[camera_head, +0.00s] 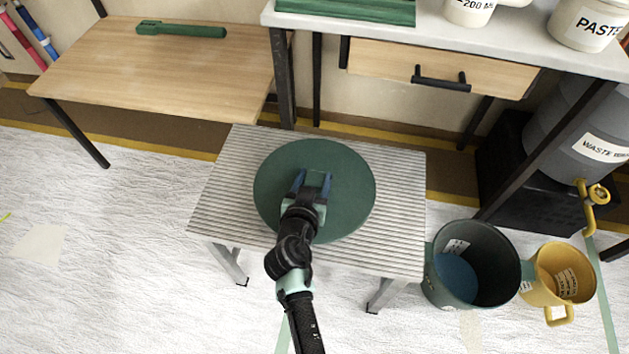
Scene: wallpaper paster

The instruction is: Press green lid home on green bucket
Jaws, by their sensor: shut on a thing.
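The green lid (345,212) is a large dark green disc over the ribbed top of a low bench (395,240). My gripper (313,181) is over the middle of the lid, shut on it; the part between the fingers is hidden. I cannot tell whether the lid rests on the bench or is slightly above it. The green bucket (501,262) stands on the floor right of the bench. Its top is open, a pale label shows on its inner wall, and blue shows at its bottom. The lid and gripper are apart from the bucket, to its left.
A yellow jug (550,296) stands close to the bucket's right. Behind them is a grey waste drum (560,135) with a yellow tap (595,194) on a black stand. A worktable with a drawer (440,75) and a lower wooden table (170,65) stand behind the bench.

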